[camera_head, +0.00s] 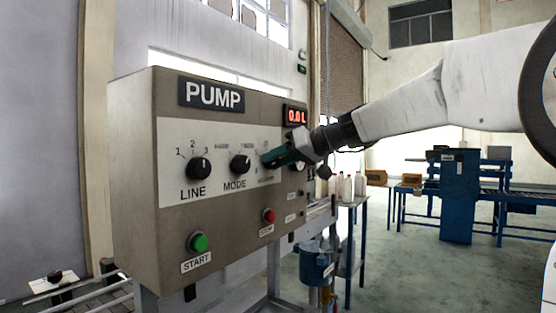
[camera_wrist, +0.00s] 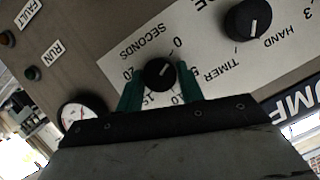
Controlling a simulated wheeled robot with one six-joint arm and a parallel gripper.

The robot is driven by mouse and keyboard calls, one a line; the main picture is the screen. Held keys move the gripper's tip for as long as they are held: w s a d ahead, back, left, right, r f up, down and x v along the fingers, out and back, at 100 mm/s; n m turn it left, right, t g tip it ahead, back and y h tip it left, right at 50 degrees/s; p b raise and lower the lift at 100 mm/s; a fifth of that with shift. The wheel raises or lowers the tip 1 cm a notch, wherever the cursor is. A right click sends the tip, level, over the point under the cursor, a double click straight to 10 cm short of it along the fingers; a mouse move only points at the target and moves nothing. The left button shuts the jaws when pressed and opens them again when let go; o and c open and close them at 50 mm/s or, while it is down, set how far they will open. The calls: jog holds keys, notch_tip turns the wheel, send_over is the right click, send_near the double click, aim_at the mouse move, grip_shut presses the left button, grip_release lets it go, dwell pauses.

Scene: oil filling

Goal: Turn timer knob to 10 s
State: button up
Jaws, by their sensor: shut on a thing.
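The black timer knob (camera_wrist: 158,73) sits on the panel's white plate, inside a SECONDS scale with 0 at upper right and 20 at left in the wrist view. A light pointer mark shows on the knob, tilted toward the 0 side; its exact reading is hard to tell. My gripper (camera_wrist: 159,70) has its green fingers on either side of the knob, shut on it. In the head view my gripper (camera_head: 266,160) reaches the panel from the right and hides the knob.
The pump panel (camera_head: 135,200) also carries the LINE knob (camera_head: 199,168), MODE knob (camera_head: 240,164), green START button (camera_head: 198,242) and red button (camera_head: 268,215). The red display (camera_head: 296,116) reads 0.0 L. A round gauge (camera_wrist: 78,113) is close to my gripper. White bottles (camera_head: 346,188) stand behind.

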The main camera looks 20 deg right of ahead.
jog(key=m+y, duration=0.1)
jog(key=m, duration=0.1)
jog(key=m+g+y, duration=0.1)
jog(key=shift+w+d+f+m, duration=0.1)
jog(key=shift+d+f+m, duration=0.05)
jog(key=shift+m, duration=0.25)
jog(key=m+y, duration=0.1)
jog(key=m, duration=0.1)
jog(key=m+y, duration=0.2)
jog(key=m, duration=0.1)
jog(key=shift+d+f, duration=0.1)
jog(key=shift+f, duration=0.1)
jog(key=m, duration=0.2)
jog(key=m+t+y, duration=0.1)
jog(key=m, duration=0.2)
jog(key=shift+f+y, duration=0.2)
jog(key=shift+y, duration=0.1)
jog(key=m+t, duration=0.1)
jog(key=m, duration=0.1)
jog(key=m+t, duration=0.1)
jog(key=m, duration=0.2)
jog(key=shift+f+m+t, duration=0.1)
jog(key=shift+m+t, duration=0.2)
jog(key=shift+m+y, duration=0.3)
jog(key=o, duration=1)
